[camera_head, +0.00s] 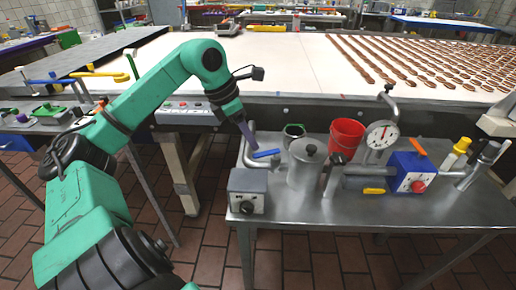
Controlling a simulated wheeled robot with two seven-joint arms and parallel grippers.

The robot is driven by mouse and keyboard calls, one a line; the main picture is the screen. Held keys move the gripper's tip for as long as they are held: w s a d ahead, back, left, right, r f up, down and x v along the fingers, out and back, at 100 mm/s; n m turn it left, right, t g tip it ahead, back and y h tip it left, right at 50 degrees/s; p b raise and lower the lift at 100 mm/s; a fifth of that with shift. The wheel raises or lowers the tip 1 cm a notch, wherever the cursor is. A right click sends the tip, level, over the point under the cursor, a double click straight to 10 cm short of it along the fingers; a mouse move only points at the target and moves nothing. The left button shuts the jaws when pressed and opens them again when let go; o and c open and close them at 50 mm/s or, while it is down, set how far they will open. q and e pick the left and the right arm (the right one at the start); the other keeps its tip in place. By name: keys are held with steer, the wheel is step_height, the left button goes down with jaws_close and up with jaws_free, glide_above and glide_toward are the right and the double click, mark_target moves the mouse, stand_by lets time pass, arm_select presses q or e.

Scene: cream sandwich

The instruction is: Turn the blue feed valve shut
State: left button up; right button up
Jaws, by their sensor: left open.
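The blue feed valve handle (266,153) is a short bar lying nearly level on top of a bent metal pipe (247,152) at the left end of the steel table. My left arm reaches in from the left, and my left gripper (247,138) points down just above and to the left of the blue handle. It is open. It looks apart from the handle, but a small gap or touch is hard to tell at this size. My right gripper is not in view.
A grey control box (247,190), a metal canister (306,162), a red bucket (346,136), a dial gauge (381,134) and a blue box (411,172) crowd the steel table (330,212). A conveyor (300,68) with rows of biscuits runs behind. The table's front right is clear.

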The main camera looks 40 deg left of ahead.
mark_target(260, 154)
arm_select(q)
steer(key=p+x, duration=0.1)
steer(key=x, duration=0.3)
steer(key=shift+w+f, duration=0.15)
steer(key=shift+f, duration=0.1)
steer(key=shift+w+f, duration=0.1)
steer(key=shift+f, duration=0.2)
steer(key=shift+d, duration=0.1)
jaws_close()
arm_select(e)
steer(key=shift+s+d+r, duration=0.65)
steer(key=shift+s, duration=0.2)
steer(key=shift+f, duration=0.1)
